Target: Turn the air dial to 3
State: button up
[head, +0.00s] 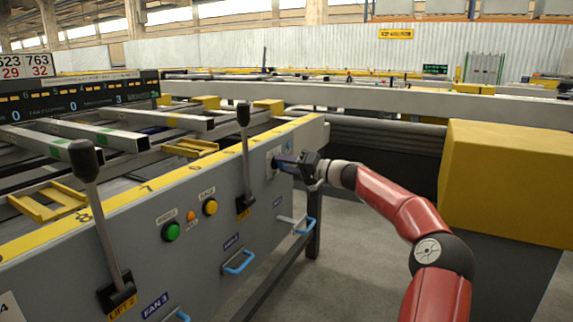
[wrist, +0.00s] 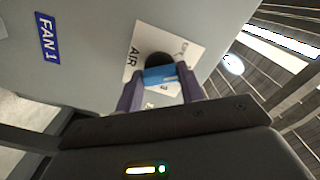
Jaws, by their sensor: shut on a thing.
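The air dial (wrist: 158,60) is a dark round knob with a blue bar across it, on a white plate (wrist: 133,72) marked AIR in the wrist view. My gripper (wrist: 160,78) has its two purple fingers on either side of the blue bar and is shut on the dial. A small digit, apparently a 3, shows on the plate between the fingers. The fingers hide part of the plate's scale, and I cannot tell the dial's setting. In the head view my gripper (head: 282,162) reaches the plate (head: 271,157) at the right end of the grey panel.
The panel (head: 190,260) carries a green button (head: 171,231), a yellow button (head: 210,207), two black-knobbed levers and blue handles (head: 238,262). A FAN 1 label (wrist: 47,38) is near the dial. A yellow block (head: 505,185) stands right of my arm. Floor is clear before the panel.

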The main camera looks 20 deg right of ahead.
jog(key=m+p, duration=1.4)
jog(key=m, duration=0.4)
jog(key=shift+r, duration=0.1)
jog(key=shift+m, duration=0.4)
jog(key=o, duration=1)
jog(key=v, duration=0.7)
jog(key=shift+s+d+b, duration=0.25)
jog(key=shift+s+b, duration=0.05)
jog(key=shift+b, duration=0.1)
